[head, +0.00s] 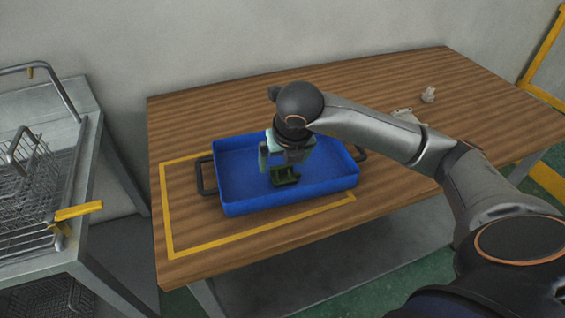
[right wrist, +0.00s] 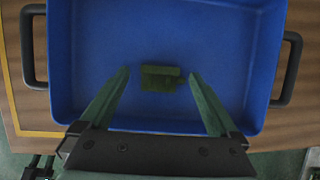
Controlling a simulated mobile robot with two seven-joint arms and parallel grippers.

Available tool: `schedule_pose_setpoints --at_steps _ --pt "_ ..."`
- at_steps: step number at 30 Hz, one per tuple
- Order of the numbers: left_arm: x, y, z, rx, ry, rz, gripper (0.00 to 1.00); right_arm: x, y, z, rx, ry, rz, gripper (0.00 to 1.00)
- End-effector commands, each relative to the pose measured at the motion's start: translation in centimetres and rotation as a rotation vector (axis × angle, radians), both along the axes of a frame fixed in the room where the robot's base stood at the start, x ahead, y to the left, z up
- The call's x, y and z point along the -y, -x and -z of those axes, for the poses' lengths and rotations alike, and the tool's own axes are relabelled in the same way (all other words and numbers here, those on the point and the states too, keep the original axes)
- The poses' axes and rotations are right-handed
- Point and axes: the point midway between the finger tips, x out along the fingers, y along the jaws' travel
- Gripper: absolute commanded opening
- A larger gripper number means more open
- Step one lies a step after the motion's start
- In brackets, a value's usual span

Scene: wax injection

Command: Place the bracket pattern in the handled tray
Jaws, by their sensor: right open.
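The handled tray (head: 235,199) is blue with black handles at its left and right ends, and it stands on the wooden table. In the right wrist view the bracket pattern (right wrist: 160,78) lies over the tray floor (right wrist: 160,35), toward the near wall. My right gripper (head: 279,165) is over the tray, just above the bracket pattern. In the right wrist view its fingers (right wrist: 160,76) are spread, with a gap on both sides of the pattern.
A yellow outline (head: 210,246) marks the table around the tray. Small pale pieces (head: 428,95) lie at the back right of the table (head: 215,110), partly behind my right arm. A metal bench with wire baskets (head: 30,180) stands at the left. The table's back left is clear.

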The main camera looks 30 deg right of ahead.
Motion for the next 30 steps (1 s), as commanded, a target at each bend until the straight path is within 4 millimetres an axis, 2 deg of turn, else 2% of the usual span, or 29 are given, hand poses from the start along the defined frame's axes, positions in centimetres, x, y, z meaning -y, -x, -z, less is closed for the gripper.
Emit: schedule_pose_setpoints --at_steps 1,6,12,18,30 --pt "-0.1 0.0 -0.1 0.0 -0.001 -0.001 0.5 -0.1 0.4 -1.3 0.007 0.001 -0.004 0.96" --pt "-0.4 0.1 0.0 -0.003 -0.007 -0.006 0.5 -0.6 1.7 -4.9 0.007 0.001 -0.003 0.96" --pt "-0.7 0.5 0.0 -0.013 -0.011 -0.01 0.5 -1.0 3.0 -8.0 0.004 0.0 0.0 0.96" --pt "-0.8 0.8 0.0 -0.016 -0.012 -0.013 0.5 -1.2 3.6 -9.1 0.001 0.001 -0.001 0.96" --pt "-0.9 0.9 0.0 -0.017 -0.012 -0.015 0.5 -1.3 3.6 -9.1 0.0 -0.002 -0.004 0.96"
